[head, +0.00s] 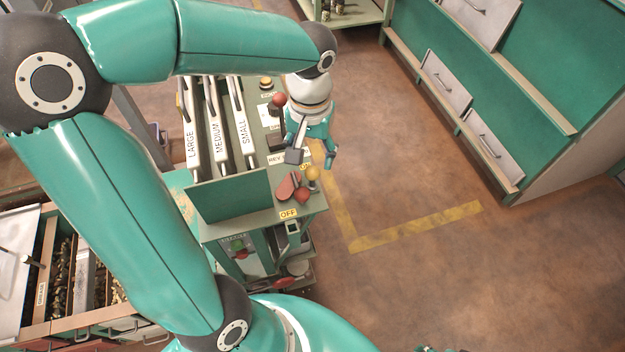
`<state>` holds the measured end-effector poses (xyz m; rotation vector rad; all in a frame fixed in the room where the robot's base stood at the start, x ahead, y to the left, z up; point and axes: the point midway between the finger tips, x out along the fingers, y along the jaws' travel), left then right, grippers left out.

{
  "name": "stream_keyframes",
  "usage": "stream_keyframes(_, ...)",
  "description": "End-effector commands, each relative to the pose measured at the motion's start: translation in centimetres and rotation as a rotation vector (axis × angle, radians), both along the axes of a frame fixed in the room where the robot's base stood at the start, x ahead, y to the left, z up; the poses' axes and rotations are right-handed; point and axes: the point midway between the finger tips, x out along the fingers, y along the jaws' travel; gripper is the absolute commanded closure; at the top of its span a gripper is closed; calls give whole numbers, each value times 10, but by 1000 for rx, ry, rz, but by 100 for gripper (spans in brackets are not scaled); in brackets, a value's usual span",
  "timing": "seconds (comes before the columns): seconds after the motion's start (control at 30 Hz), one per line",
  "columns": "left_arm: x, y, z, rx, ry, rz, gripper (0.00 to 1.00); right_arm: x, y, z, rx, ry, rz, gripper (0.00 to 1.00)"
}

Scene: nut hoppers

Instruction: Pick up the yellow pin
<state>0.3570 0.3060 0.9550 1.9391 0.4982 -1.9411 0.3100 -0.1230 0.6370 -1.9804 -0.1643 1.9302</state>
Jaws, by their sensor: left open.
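The yellow pin (313,173) shows a round yellow head at the front right corner of the green hopper stand, beside red knobs and the OFF label. My left gripper (312,158) reaches down just behind and above it in the picture. Its fingers are apart and nothing shows between them. The pin's head looks close to the fingertips, but I cannot tell whether they touch. The lower part of the pin is hard to make out.
Red knobs (302,195) sit right beside the pin. Levers marked LARGE, MEDIUM and SMALL (244,130) stand to the left, behind a green plate (230,196). A green drawer cabinet (470,100) stands at the right. The floor between is clear.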

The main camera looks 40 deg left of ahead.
Motion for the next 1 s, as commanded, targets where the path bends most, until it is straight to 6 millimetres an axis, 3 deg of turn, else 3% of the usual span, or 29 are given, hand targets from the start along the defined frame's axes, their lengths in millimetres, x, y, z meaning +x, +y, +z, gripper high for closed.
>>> stream_keyframes(0.17, -1, -2, -10, 0, 2, -1, 38, 0, 0, 0, 0, 0, 0, 62)
stream_keyframes(0.5, -5, -9, -52, -1, 3, 1, 38, 0, 0, 1, 0, 0, 0, 62)
stream_keyframes(0.77, -4, -9, -55, -1, -2, 0, 38, 0, 0, 1, 0, 0, 0, 62)
stream_keyframes(1.0, -4, -9, -55, -1, -2, 0, 75, 0, 0, 1, 0, 0, 0, 62)
